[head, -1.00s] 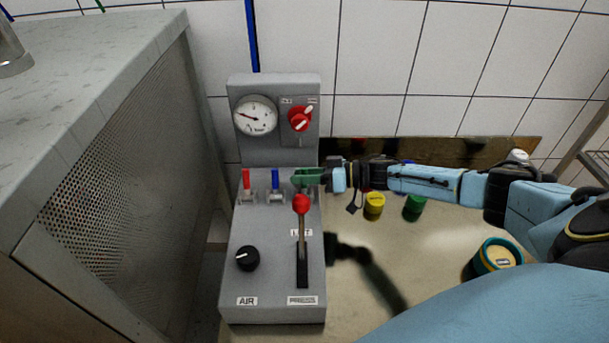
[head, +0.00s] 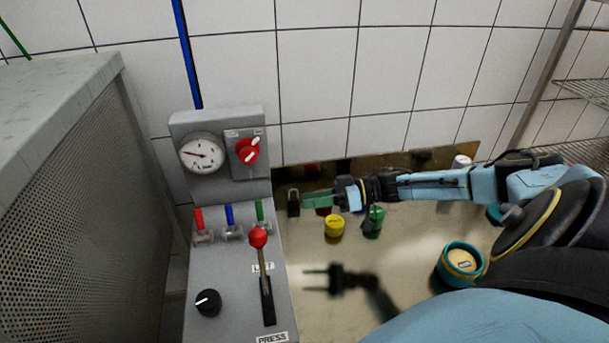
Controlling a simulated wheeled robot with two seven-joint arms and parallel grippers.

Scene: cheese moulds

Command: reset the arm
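My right arm comes in from the right edge of the head view. Its gripper (head: 318,199), with green fingers, hangs just right of the grey control panel (head: 225,265), apart from it. The gripper holds nothing that I can see. Its shadow on the counter shows two fingers spread apart. On the panel, a red valve lever (head: 198,217), a blue one (head: 229,214) and a green one (head: 259,209) stand in a row. The red-knobbed press lever (head: 259,238) stands below them. My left gripper is out of view.
Behind the gripper lies a black padlock (head: 293,203). A yellow container (head: 334,226), a green one (head: 375,220) and a teal tin (head: 460,264) stand on the tan counter (head: 400,245). A grey perforated cabinet (head: 90,220) fills the left. A wire shelf (head: 585,90) is at right.

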